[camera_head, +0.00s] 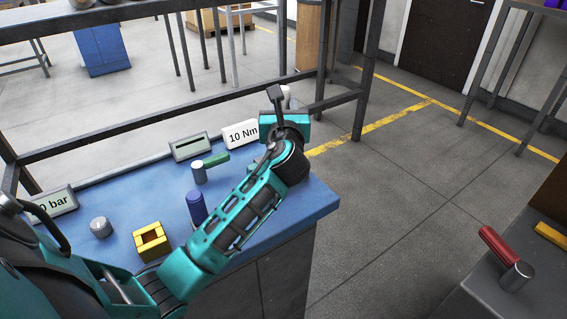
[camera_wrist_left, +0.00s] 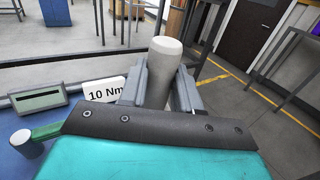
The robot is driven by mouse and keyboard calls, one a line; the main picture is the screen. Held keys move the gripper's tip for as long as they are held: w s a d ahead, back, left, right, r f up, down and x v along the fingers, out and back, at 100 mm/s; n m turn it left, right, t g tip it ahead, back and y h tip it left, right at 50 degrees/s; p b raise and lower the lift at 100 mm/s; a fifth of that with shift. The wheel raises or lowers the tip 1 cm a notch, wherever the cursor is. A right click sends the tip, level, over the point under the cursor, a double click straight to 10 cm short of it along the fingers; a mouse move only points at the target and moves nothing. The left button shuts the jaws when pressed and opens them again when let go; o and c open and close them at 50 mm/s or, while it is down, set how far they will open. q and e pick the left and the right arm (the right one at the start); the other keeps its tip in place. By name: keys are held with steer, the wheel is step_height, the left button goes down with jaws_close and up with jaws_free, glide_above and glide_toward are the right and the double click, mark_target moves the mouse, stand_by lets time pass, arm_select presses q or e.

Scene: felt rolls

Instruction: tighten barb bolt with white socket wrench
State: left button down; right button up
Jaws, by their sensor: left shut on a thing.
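My left gripper (camera_head: 279,98) is raised over the far right corner of the blue bench. It is shut on a pale, round-ended cylinder, which I take for part of the white socket wrench (camera_head: 287,94). In the left wrist view the wrench (camera_wrist_left: 163,58) stands up between the two grey fingers of the left gripper (camera_wrist_left: 160,88); its lower part is hidden behind my wrist. I cannot pick out the barb bolt in either view. My right gripper is not in view.
The blue bench top (camera_head: 262,222) holds a green-handled tool (camera_head: 213,161), a blue cylinder (camera_head: 196,206), a yellow block (camera_head: 152,243), a grey knob (camera_head: 101,227), a display box (camera_head: 190,146) and a "10 Nm" sign (camera_head: 240,134). A red-handled tool (camera_head: 497,247) lies on a grey surface at right.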

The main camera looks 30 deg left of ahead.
arm_select(q)
steer(key=shift+r, duration=0.55)
steer(key=shift+d+f, duration=0.1)
steer(key=shift+f, duration=0.05)
stand_by(0.5)
steer(key=shift+f, duration=0.3)
stand_by(0.4)
steer(key=shift+f+b, duration=1.2)
steer(key=shift+f, duration=1.55)
steer(key=shift+p, duration=0.35)
steer(key=shift+f+b, duration=0.3)
steer(key=shift+f, duration=0.2)
